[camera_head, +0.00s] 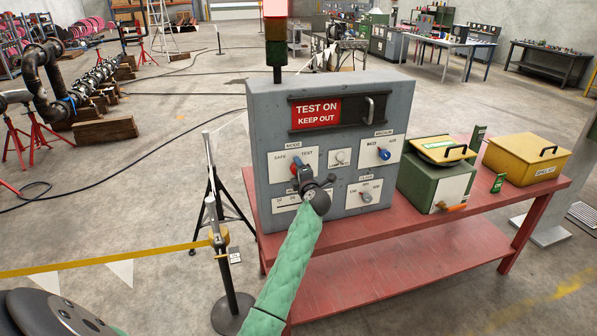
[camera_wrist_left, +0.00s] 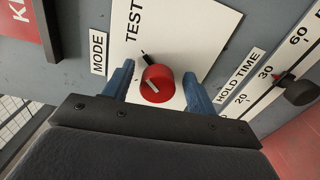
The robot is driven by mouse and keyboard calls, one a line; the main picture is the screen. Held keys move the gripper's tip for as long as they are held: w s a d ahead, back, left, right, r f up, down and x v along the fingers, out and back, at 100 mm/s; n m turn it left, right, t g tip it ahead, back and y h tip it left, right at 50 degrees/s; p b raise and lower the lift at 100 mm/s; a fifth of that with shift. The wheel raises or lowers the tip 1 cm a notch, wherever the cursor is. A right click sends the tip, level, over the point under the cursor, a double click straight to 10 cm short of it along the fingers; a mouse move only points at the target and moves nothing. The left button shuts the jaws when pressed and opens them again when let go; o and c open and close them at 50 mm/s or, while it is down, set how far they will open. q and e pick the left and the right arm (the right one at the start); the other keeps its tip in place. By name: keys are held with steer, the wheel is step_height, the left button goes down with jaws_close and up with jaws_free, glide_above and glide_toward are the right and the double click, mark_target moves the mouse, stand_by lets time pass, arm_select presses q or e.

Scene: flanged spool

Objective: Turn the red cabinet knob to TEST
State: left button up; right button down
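The red knob (camera_wrist_left: 157,84) sits on the white MODE plate (camera_wrist_left: 205,30) of the grey cabinet (camera_head: 262,125). In the head view the plate reads SAFE at left and TEST at right, and my gripper largely covers the knob. My right gripper is not in view.
The HOLD TIME scale (camera_wrist_left: 262,85) with its dark slider is close to the gripper. A blue knob (camera_head: 384,154) and other controls are at right. A green box (camera_head: 420,185) and yellow box (camera_head: 520,165) share the red table (camera_head: 440,245). A barrier post (camera_head: 222,270) stands left.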

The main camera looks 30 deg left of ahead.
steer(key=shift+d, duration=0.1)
arm_select(q)
steer(key=shift+s+d, duration=0.1)
steer(key=b+v, duration=0.3)
steer(key=v, duration=0.4)
steer(key=shift+s+d+b, duration=0.15)
steer(key=shift+d+b, duration=0.05)
steer(key=shift+b, duration=0.2)
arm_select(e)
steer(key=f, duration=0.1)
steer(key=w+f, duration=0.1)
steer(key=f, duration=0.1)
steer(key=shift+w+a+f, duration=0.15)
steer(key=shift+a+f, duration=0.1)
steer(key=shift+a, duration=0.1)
